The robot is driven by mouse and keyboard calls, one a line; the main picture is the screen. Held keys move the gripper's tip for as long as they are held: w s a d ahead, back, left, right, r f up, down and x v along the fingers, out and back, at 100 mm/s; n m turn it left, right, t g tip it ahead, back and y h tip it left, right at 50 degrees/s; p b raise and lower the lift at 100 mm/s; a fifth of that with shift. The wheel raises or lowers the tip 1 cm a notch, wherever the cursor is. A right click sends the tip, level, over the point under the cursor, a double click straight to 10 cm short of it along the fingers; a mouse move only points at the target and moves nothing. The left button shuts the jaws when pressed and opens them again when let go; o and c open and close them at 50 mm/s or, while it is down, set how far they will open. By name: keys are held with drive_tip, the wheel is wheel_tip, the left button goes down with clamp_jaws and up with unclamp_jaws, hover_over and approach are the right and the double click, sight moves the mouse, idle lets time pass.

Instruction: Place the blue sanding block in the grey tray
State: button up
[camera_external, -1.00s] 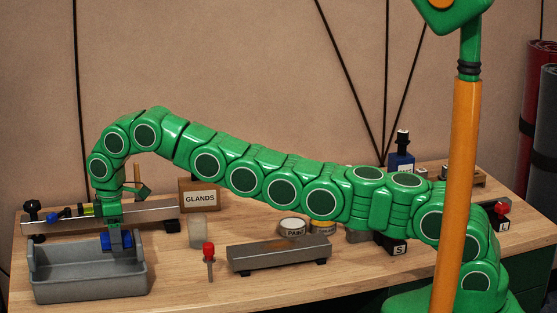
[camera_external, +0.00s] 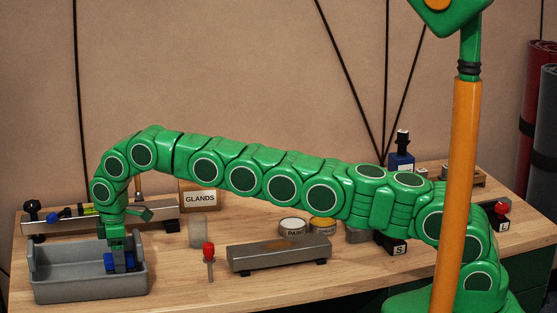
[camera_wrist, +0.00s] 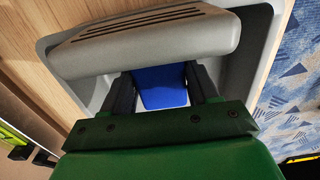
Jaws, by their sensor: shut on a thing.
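The grey tray (camera_external: 85,286) sits at the left front of the wooden bench. My gripper (camera_external: 122,262) reaches down inside the tray, toward its right end. It is shut on the blue sanding block (camera_external: 108,261), which is low between the tray walls. In the wrist view the blue block (camera_wrist: 160,87) shows between the two dark fingers, and the tray's thick grey rim (camera_wrist: 150,42) crosses beyond it. Whether the block touches the tray floor is hidden.
A grey metal block on feet (camera_external: 279,252) is further right. A box marked GLANDS (camera_external: 200,197) stands at the back.

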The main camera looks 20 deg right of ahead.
drive_tip(key=shift+f, duration=1.3)
drive_tip(key=shift+f, duration=0.1)
drive_tip(key=o, duration=1.1)
drive_tip(key=shift+r, duration=3.9)
